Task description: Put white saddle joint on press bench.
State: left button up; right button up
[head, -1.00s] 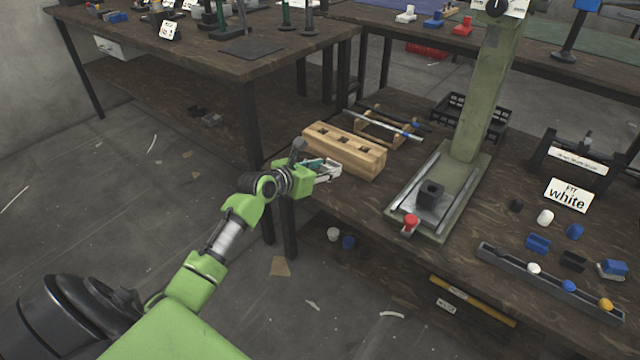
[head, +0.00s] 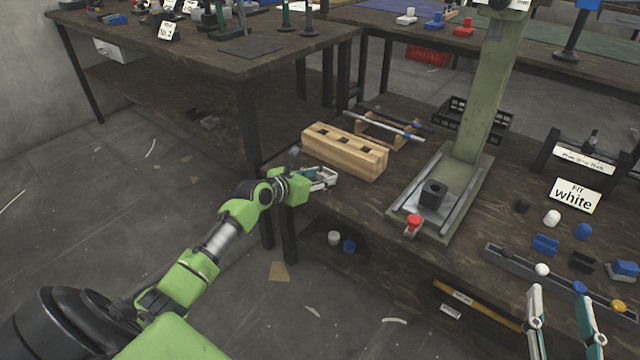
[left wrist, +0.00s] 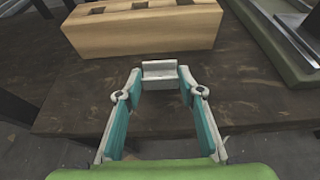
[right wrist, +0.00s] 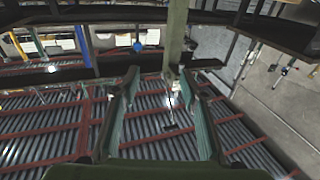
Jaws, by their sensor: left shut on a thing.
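The white saddle joint (left wrist: 160,72) sits between the fingertips of my left gripper (left wrist: 160,85), which is shut on it, just in front of the wooden block. In the head view my left gripper (head: 320,178) is over the near left part of the press bench (head: 345,205), and its fingers partly hide the joint. I cannot tell whether the joint touches the bench top. My right gripper (head: 562,318) is open and empty at the lower right of the head view, in front of the bench edge. Its spread fingers also show in the right wrist view (right wrist: 165,85).
A wooden block with holes (head: 345,152) stands beside my left gripper. The green press (head: 455,185) with its red knob (head: 413,224) is to the right. A "FIT white" sign (head: 575,195), several small parts and a grey tray (head: 510,263) are further right.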

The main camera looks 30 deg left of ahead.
pick_arm(q)
jog(key=shift+f, duration=0.6)
pick_arm(e)
jog(key=r, duration=0.1)
jog(key=r+t, duration=0.1)
jog(key=r, duration=0.1)
jog(key=r+t, duration=0.1)
jog(key=shift+s+a+r+y, duration=0.2)
jog(key=shift+s+r+y, duration=0.05)
jog(key=shift+s+y, duration=0.1)
pick_arm(q)
jog(key=shift+f, duration=0.1)
jog(key=o, duration=0.9)
pick_arm(e)
jog(key=shift+f, duration=0.1)
